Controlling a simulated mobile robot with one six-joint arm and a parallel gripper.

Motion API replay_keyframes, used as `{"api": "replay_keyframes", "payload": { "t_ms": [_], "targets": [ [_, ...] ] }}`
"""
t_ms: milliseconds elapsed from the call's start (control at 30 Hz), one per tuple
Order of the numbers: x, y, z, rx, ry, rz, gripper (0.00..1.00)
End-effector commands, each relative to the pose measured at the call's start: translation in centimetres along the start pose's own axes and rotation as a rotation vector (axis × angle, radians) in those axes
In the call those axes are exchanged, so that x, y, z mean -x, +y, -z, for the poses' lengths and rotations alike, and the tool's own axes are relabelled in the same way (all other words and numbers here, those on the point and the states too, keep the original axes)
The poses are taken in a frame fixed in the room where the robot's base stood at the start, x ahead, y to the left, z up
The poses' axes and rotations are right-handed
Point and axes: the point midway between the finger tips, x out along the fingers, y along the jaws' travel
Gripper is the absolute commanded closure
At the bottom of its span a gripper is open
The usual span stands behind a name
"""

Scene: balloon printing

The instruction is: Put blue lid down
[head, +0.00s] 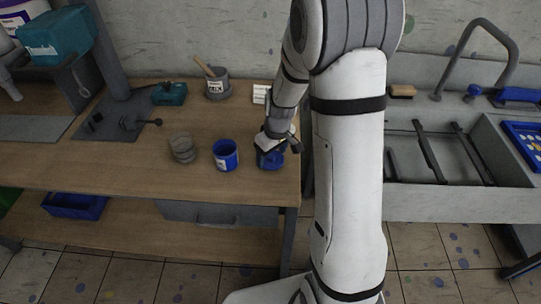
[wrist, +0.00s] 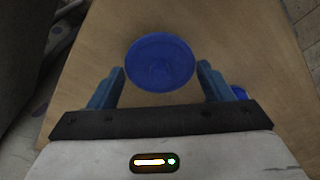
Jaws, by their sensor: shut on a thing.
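The round blue lid (wrist: 160,62) is between the two fingers of my gripper (wrist: 160,85) in the wrist view, and the gripper is shut on it. In the head view my gripper (head: 272,143) is above the right end of the wooden workbench (head: 120,178). The blue lid (head: 270,160) shows just below it, partly hidden by the gripper. I cannot tell whether the lid touches the bench top. An open blue can (head: 225,156) with a label stands upright to the left of the gripper.
A grey pot (head: 217,84) with a wooden handle and a small white block (head: 261,94) are at the back. The bench's right edge is close to the gripper. A sink (head: 480,155) is further right.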

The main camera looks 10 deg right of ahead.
Motion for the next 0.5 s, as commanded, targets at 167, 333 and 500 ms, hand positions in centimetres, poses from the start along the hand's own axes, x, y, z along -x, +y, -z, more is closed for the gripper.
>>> {"api": "replay_keyframes", "payload": {
  "t_ms": [167, 333, 500],
  "targets": [
    [-1.4, 0.0, -0.2, 0.000, 0.001, -0.001, 0.48],
    [-1.3, 0.0, -0.2, 0.000, 0.001, -0.001, 0.48],
    [-1.8, 0.0, -0.3, -0.001, 0.001, -0.001, 0.48]
  ]
}}
